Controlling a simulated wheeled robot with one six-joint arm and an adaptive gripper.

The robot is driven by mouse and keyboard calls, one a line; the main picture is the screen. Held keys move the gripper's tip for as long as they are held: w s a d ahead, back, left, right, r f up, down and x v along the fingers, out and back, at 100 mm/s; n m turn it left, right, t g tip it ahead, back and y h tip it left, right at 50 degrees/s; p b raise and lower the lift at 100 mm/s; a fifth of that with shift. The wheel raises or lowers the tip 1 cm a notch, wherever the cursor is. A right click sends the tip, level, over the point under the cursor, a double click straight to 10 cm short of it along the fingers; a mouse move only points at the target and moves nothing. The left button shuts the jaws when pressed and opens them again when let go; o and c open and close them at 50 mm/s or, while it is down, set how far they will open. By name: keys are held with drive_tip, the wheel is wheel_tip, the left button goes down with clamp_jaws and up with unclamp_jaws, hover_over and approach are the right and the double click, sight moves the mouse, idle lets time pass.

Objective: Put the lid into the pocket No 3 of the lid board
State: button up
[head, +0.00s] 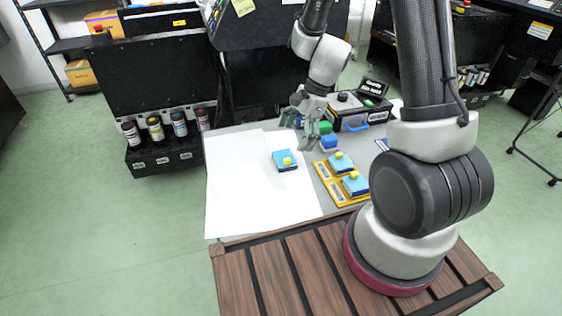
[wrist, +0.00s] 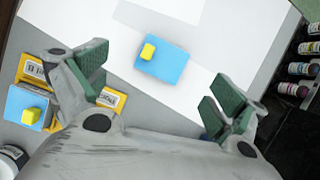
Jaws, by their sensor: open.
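A blue square lid with a yellow knob (head: 284,160) lies flat on the white sheet, apart from the other lids. It also shows in the wrist view (wrist: 163,63), beyond the gap between my fingers. My gripper (head: 303,134) is open and empty, above the table behind and to the right of this lid in the head view. Its green finger pads frame the gap in the wrist view (wrist: 152,82). The yellow lid board (head: 325,174) lies right of the sheet and holds two similar blue lids (head: 341,163) (head: 356,185). Its pocket numbers are too small to read.
White sheets (head: 240,190) cover the left of the grey table and are otherwise clear. Green and blue blocks (head: 329,142) and a black device (head: 360,105) stand behind the board. Ink bottles (head: 156,129) stand in a black rack to the left, off the table.

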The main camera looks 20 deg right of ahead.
sight(283, 157)
drive_tip(key=shift+w+f+m, duration=0.15)
drive_tip(key=shift+w+m, duration=0.2)
drive_tip(key=shift+m, duration=0.55)
drive_tip(key=x, duration=0.7)
drive_tip(key=shift+a+f, duration=0.1)
drive_tip(key=shift+f, duration=0.25)
drive_tip(key=c, duration=1.2)
drive_tip(key=shift+r, duration=0.1)
